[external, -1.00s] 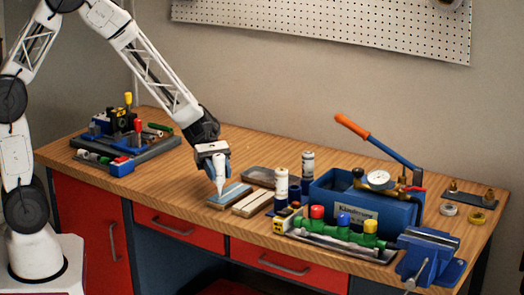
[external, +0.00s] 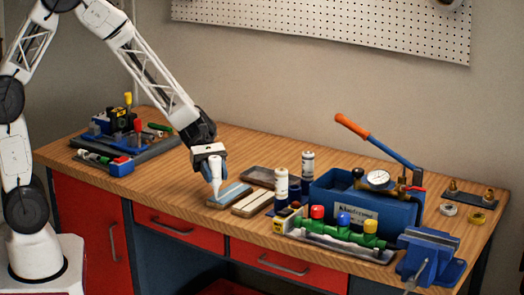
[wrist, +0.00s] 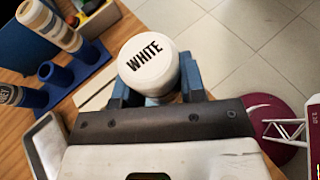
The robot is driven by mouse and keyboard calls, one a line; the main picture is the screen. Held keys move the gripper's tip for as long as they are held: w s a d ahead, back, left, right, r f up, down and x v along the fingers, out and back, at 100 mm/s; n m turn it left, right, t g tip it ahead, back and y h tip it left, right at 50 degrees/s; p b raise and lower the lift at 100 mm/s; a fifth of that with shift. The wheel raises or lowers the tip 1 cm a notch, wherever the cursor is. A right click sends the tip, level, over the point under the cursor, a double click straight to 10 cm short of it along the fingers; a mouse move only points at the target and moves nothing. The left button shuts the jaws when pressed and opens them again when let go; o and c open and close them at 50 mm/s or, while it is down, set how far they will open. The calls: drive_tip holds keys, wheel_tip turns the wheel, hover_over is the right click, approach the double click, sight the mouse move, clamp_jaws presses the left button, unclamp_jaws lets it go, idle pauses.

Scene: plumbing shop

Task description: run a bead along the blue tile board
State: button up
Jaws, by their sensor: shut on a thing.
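My gripper (external: 214,172) is shut on a white cartridge (external: 215,163) with its tapered nozzle pointing down. In the wrist view my gripper (wrist: 155,85) has blue fingers on both sides of the cartridge, whose round end (wrist: 148,62) reads "WHITE". The blue tile board (external: 235,192) lies flat on the bench. The nozzle tip is at or just above its left part; I cannot tell if it touches. No bead can be made out at this size. The board is hidden behind the cartridge and gripper in the wrist view.
A pale board (external: 252,204) lies just right of the blue one, with a grey tray (external: 259,175) behind. Cartridges stand in a blue holder (wrist: 58,85). Farther right are a blue pump box (external: 372,211), a valve manifold (external: 340,232) and a vise (external: 430,257). Bench left of the board is clear.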

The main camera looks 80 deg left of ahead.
sight(215, 157)
drive_tip(key=shift+r, duration=0.1)
drive_tip(key=shift+r, duration=3.4)
